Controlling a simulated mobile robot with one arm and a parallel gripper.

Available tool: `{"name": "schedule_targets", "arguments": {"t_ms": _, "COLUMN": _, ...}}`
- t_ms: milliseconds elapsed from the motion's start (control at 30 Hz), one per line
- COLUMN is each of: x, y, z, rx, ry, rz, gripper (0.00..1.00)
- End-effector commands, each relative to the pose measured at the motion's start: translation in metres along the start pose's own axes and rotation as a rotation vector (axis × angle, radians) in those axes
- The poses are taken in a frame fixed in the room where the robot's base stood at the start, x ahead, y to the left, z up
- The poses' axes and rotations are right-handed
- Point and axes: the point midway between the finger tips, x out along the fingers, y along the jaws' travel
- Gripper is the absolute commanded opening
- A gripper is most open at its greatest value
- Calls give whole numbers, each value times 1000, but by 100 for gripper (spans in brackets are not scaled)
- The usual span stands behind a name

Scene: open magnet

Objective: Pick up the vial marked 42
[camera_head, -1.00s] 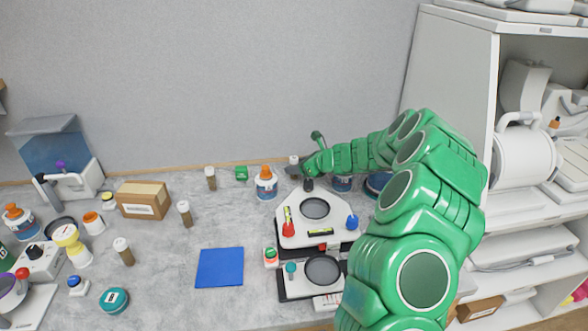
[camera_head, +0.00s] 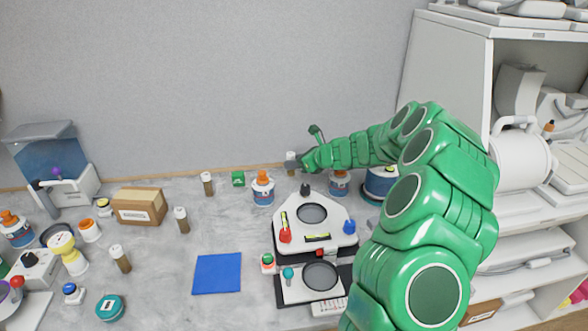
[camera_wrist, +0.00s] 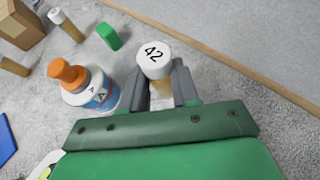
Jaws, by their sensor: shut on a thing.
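The vial marked 42 (camera_wrist: 154,60) has a white cap with a black 42 and an amber body. In the wrist view it stands between the two fingers of my gripper (camera_wrist: 165,88), which are shut on it just below the cap. In the head view the vial (camera_head: 291,158) shows near the wall at the back of the counter, with my gripper (camera_head: 293,162) around it. The lower part of the vial is hidden by the gripper. I cannot tell whether its base touches the counter.
An orange-capped bottle (camera_wrist: 90,88) stands close left of my gripper. A green block (camera_wrist: 109,36) lies behind it. Other white-capped vials (camera_head: 207,183) stand to the left. A white device (camera_head: 315,240) sits in front. The wall is close behind.

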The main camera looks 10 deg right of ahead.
Motion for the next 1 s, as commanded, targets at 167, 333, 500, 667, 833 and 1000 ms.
{"name": "schedule_targets", "arguments": {"t_ms": 167, "x": -23, "y": 14, "z": 14, "rx": -2, "ry": 0, "rz": 0, "gripper": 0}}
{"name": "schedule_targets", "arguments": {"t_ms": 333, "x": -44, "y": 26, "z": 26, "rx": -1, "ry": 0, "rz": 0, "gripper": 0}}
{"name": "schedule_targets", "arguments": {"t_ms": 500, "x": -65, "y": 42, "z": 31, "rx": -1, "ry": -1, "rz": 2, "gripper": 0}}
{"name": "schedule_targets", "arguments": {"t_ms": 667, "x": -84, "y": 59, "z": 31, "rx": 1, "ry": 0, "rz": 2, "gripper": 0}}
{"name": "schedule_targets", "arguments": {"t_ms": 833, "x": -102, "y": 72, "z": 32, "rx": -1, "ry": 0, "rz": -1, "gripper": 0}}
{"name": "schedule_targets", "arguments": {"t_ms": 1000, "x": -114, "y": 84, "z": 32, "rx": 0, "ry": 1, "rz": 1, "gripper": 0}}
